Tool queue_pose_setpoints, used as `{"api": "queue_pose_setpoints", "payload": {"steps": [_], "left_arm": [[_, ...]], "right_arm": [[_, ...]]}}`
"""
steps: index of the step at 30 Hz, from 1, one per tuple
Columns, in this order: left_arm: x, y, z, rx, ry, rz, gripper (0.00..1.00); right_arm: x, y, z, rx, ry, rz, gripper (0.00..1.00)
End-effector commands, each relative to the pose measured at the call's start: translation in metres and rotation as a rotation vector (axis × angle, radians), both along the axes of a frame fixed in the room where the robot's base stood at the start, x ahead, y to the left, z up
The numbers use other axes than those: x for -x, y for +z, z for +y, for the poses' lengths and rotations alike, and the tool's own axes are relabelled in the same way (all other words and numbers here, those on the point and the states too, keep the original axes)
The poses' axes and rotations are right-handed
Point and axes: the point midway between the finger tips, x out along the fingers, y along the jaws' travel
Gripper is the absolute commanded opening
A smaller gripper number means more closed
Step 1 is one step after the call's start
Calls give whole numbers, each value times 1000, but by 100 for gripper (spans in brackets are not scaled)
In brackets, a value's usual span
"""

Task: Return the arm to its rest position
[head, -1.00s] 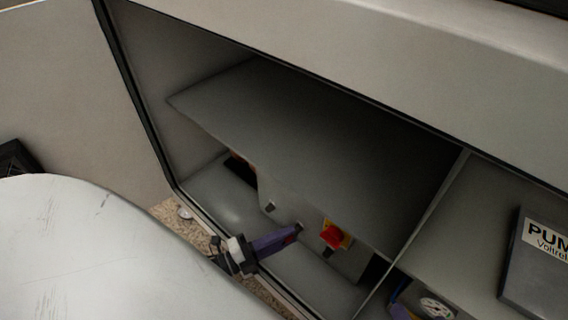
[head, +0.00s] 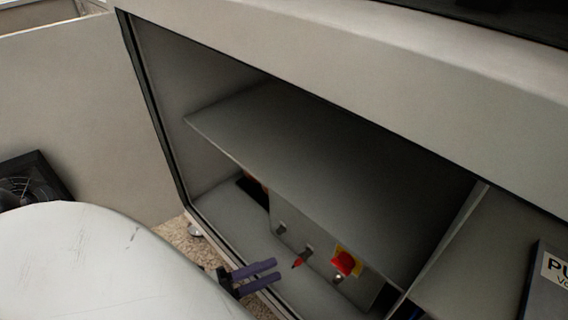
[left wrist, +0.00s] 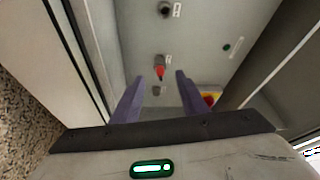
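My left gripper (head: 262,276) has purple fingers and shows low in the head view, at the front opening of a grey cabinet (head: 187,205). Its two fingers are apart with nothing between them. In the left wrist view the open fingers (left wrist: 158,95) point toward a grey control box (left wrist: 200,25) inside the cabinet. A red switch handle (left wrist: 160,73) on the box shows beyond the fingertips; it appears in the head view (head: 298,262) too, apart from the gripper. My right gripper is in neither view.
A red knob on a yellow plate (head: 345,262) is on the control box. A shelf (head: 320,160) overhangs the box, and a divider (head: 450,235) stands to its right. A black fan unit (head: 35,180) is at the left. Speckled floor (head: 200,240) shows before the cabinet.

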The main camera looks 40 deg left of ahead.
Motion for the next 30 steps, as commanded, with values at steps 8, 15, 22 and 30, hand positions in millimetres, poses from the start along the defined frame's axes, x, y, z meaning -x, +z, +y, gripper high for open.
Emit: {"api": "queue_pose_setpoints", "payload": {"steps": [8,15,22,30], "left_arm": [[22,-2,11,0,0,0,40],[23,-2,11,0,0,-1,40],[22,-2,11,0,0,-1,40],[22,24,11,0,0,-1,40]], "right_arm": [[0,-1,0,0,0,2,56],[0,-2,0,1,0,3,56],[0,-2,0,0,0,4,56],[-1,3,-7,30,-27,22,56]]}}
